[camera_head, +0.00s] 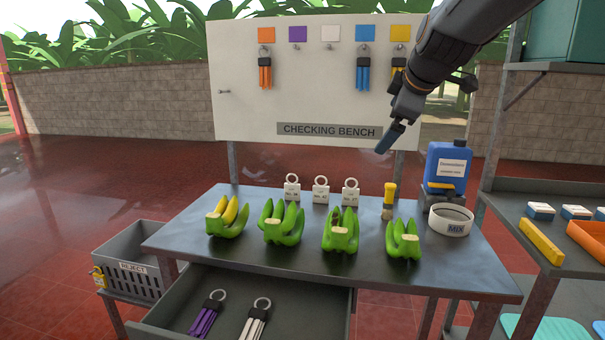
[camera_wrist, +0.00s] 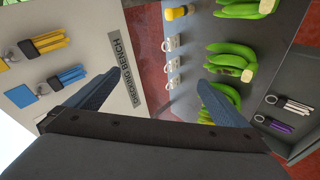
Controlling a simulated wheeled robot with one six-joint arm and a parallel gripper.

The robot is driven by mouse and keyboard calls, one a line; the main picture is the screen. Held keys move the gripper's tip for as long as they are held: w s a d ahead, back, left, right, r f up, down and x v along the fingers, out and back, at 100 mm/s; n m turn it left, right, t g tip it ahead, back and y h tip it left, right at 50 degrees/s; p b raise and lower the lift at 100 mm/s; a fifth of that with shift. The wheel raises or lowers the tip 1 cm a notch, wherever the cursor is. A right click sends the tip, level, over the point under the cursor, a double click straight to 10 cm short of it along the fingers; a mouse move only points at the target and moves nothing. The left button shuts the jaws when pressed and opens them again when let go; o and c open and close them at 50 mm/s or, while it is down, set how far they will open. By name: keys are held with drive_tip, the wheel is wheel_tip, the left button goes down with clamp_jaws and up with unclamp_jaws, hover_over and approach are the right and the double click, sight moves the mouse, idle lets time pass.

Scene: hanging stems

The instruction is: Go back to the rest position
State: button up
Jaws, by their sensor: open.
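My gripper (camera_head: 388,140) hangs in the air at the upper right in the head view, in front of the board and above the bench's back edge. In the wrist view my gripper (camera_wrist: 160,85) shows two blue-grey fingers spread wide with nothing between them. The arm reaches in from the top right and hides part of the board's right side. No object touches the fingers in either view.
The bench (camera_head: 290,262) holds several banana bunches (camera_head: 282,222), three white ringed tags (camera_head: 321,189), a yellow-handled brush (camera_head: 389,200), a white bowl (camera_head: 449,221) and a blue jug (camera_head: 447,165). A drawer (camera_head: 180,313) stands open. The board (camera_head: 300,100) rises behind.

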drive_tip(key=s+f+m+g, duration=0.3)
drive_tip(key=s+f, duration=0.3)
drive_tip(key=f, duration=0.4)
drive_tip(key=s+f+m+g, duration=0.2)
drive_tip(key=s+f+m, duration=0.3)
drive_tip(key=f, duration=0.5)
drive_tip(key=s+f+m+g, duration=0.2)
drive_tip(key=s+f, duration=0.4)
drive_tip(key=s, duration=0.3)
drive_tip(key=s+a+f+m+g, duration=0.1)
drive_tip(key=s+f+m+g, duration=0.1)
drive_tip(key=s+f, duration=0.4)
drive_tip(key=s+m, duration=0.1)
drive_tip(key=s, duration=0.3)
drive_tip(key=shift+f+m+g+h, duration=0.3)
drive_tip(key=shift+m+g+h, duration=0.1)
